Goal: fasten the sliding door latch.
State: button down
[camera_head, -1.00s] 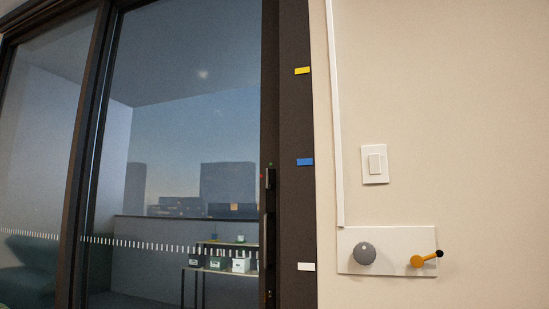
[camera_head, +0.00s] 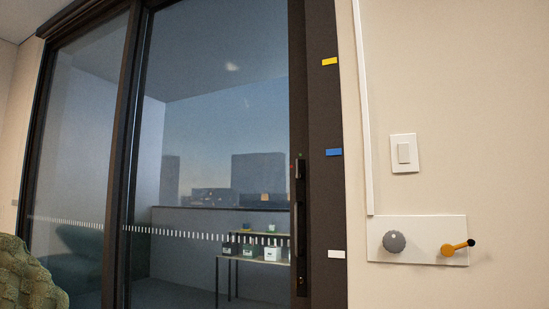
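The sliding door (camera_head: 220,110) is a dark-framed glass door that fills the left and middle of the head view. Its right stile meets the dark jamb (camera_head: 327,200), and I see no clear gap between them. A black handle and latch plate (camera_head: 300,215) runs up the right stile. The latch part is small and dark, and I cannot tell whether it is fastened. My gripper is not in this view.
The jamb carries yellow (camera_head: 329,61), blue (camera_head: 333,152) and white (camera_head: 336,254) tags. A white switch (camera_head: 404,153) is on the wall. Below it, a panel (camera_head: 425,255) holds a grey knob (camera_head: 394,241) and an orange lever (camera_head: 455,248). A green textured thing (camera_head: 30,275) stands at lower left.

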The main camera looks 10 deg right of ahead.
aim_at(300, 176)
jog(key=u, duration=0.45)
jog(key=i, duration=1.35)
jog(key=z, duration=0.5)
